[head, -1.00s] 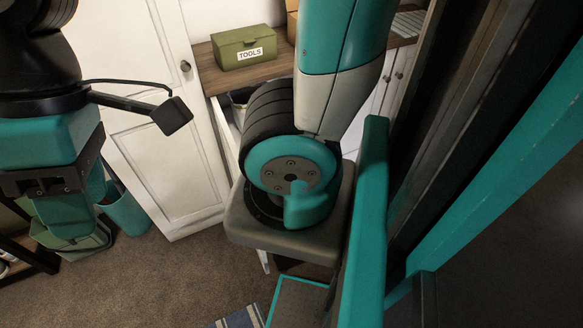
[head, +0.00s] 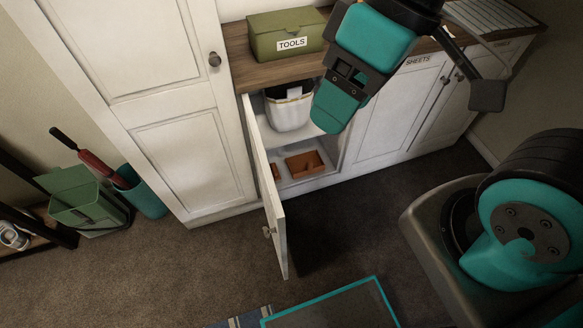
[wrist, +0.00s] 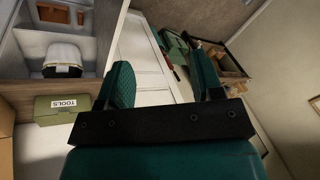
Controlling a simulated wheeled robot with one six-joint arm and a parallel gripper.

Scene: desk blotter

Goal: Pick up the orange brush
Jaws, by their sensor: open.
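I cannot pick out a clear orange brush. In the open cabinet, an orange-brown open tray (head: 305,164) lies on the bottom board. A small orange-brown piece (head: 276,172) shows beside it, partly hidden by the door's edge, and I cannot tell what it is. The tray also shows at the top of the wrist view (wrist: 56,14). My gripper (head: 333,112) hangs in front of the cabinet opening, above and apart from these things. In the wrist view my gripper (wrist: 164,78) has its two fingers apart with nothing between them.
The cabinet door (head: 266,190) stands open toward the room. A white bin (head: 288,108) with a dark liner stands on the shelf. A green TOOLS box (head: 286,33) sits on the counter. A teal bin (head: 145,192) and a green bin (head: 85,200) stand at left.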

